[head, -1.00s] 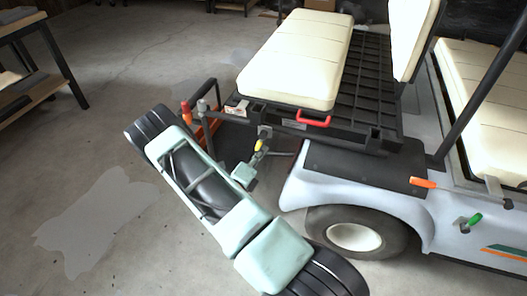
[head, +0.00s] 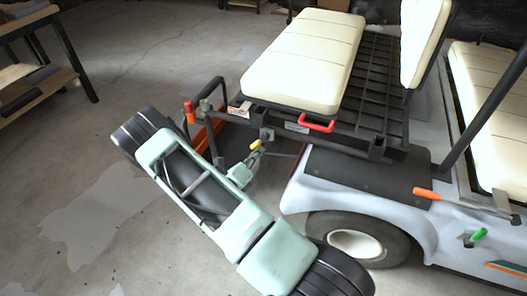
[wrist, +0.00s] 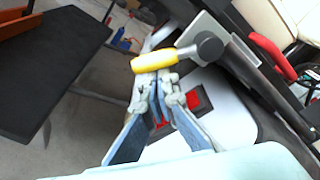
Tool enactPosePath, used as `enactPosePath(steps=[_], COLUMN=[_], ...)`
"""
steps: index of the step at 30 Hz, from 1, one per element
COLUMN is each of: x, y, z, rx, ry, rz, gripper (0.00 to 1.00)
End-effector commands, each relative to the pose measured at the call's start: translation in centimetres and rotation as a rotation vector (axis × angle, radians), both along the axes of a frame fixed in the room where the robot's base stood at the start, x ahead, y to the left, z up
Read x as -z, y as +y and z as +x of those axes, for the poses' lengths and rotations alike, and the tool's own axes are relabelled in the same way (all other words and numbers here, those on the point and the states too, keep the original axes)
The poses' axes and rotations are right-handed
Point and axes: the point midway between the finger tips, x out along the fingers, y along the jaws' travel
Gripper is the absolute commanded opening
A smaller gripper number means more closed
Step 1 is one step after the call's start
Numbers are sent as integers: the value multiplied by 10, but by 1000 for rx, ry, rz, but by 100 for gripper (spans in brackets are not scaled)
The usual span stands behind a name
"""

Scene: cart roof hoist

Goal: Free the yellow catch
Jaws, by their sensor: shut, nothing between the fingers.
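The yellow catch (head: 255,145) is a small lever at the rear edge of the cart's deck, below the cream seat. In the wrist view its yellow grip (wrist: 153,62) points left from a dark round pivot (wrist: 209,47) on a grey plate. My gripper (head: 250,160) is just below the grip. In the wrist view my gripper's fingertips (wrist: 155,80) are together, with nothing between them. They sit right under the yellow grip; I cannot tell whether they touch it.
A red handle (head: 317,125) is on the deck edge, right of the catch. Orange (head: 430,194) and green (head: 480,234) handles are on the cart's side. A workbench (head: 45,75) stands far left; the floor between is clear.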

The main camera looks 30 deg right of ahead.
Motion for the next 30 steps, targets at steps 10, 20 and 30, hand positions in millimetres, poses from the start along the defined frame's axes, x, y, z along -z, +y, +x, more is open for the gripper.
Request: enactPosePath(steps=[10, 20, 30], x=[-12, -24, -30], y=[14, 22, 24], z=[15, 24, 27], rx=[-2, 0, 0], ry=[-248, -444, -482], rz=[220, 394, 427], gripper=[0, 0, 0])
